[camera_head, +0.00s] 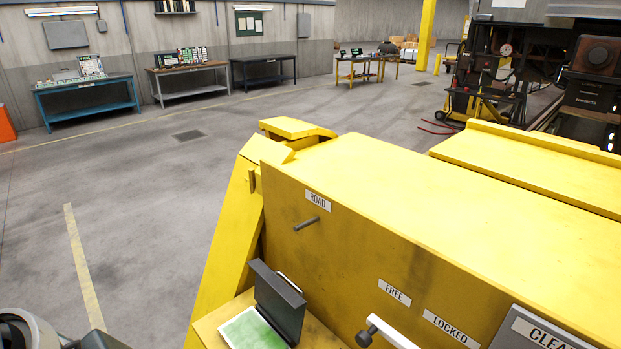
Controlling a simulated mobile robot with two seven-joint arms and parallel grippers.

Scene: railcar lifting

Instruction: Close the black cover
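The black cover (279,302) stands open, raised nearly upright on a yellow ledge at the bottom centre, with a pale handle along its upper edge. A light green panel (251,331) lies uncovered on its left side; the picture edge cuts off its near end. Part of my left arm shows at the bottom left corner, with a dark piece (100,341) beside it that may be my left gripper. It is well to the left of the cover and apart from it; its fingers cannot be made out. My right gripper is not in view.
The yellow machine housing (420,190) fills the right. On its front are a short peg (307,223) under a ROAD label, and a white-handled lever (385,331) right of the cover near FREE and LOCKED labels. Floor to the left is clear; workbenches (88,98) stand far back.

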